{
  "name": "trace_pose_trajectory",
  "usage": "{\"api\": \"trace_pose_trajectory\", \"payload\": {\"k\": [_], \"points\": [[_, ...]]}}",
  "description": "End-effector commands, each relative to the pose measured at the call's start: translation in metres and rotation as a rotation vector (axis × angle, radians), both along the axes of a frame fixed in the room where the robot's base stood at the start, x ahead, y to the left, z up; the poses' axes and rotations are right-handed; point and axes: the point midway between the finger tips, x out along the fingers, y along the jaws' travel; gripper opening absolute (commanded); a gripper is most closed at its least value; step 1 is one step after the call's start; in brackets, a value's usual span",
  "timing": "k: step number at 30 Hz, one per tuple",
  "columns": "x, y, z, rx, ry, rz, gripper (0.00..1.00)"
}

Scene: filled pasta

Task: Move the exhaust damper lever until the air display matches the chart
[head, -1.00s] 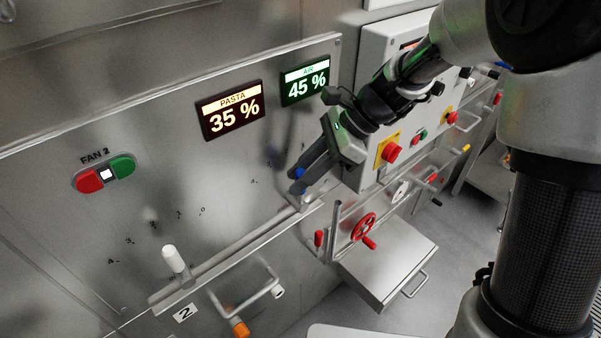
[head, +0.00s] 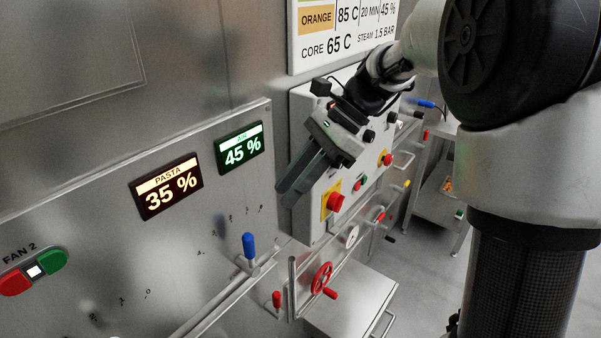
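The green air display (head: 240,148) on the steel panel reads 45 %. The chart (head: 345,28) on the wall at the top shows an orange row with 85 C, 20 MIN and 45 %; it is cut off by the frame's top edge and partly covered by my arm. A blue-handled lever (head: 249,246) stands upright below the air display, with a scale of small marks above it. I cannot read its label. My gripper (head: 284,197) is up and right of the blue handle, apart from it. Its fingers look parted, with nothing between them.
The orange pasta display (head: 167,187) reads 35 %. The fan 2 buttons (head: 34,271) are at the left. A grey control box with a red stop button (head: 335,202) stands behind my gripper. A red handwheel (head: 322,279) and a red-knobbed lever (head: 276,300) are below.

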Motion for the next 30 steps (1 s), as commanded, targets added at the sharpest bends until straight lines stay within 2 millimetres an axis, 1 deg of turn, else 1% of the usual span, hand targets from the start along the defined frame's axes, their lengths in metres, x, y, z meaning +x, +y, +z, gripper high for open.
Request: {"api": "trace_pose_trajectory", "payload": {"k": [1, 6, 17, 20, 23, 26, 30], "points": [[0.002, -0.005, 0.007, 0.000, -0.003, -0.001, 0.26], [0.005, -0.015, 0.019, 0.000, -0.001, -0.001, 0.26], [0.005, -0.018, 0.022, 0.000, 0.000, 0.000, 0.26], [0.001, -0.019, 0.024, -0.009, -0.021, 0.012, 0.26], [-0.014, -0.025, 0.029, -0.049, -0.109, 0.070, 0.26], [-0.042, -0.038, 0.034, -0.130, -0.270, 0.189, 0.26], [-0.089, -0.066, 0.034, -0.296, -0.537, 0.434, 0.26]]}}
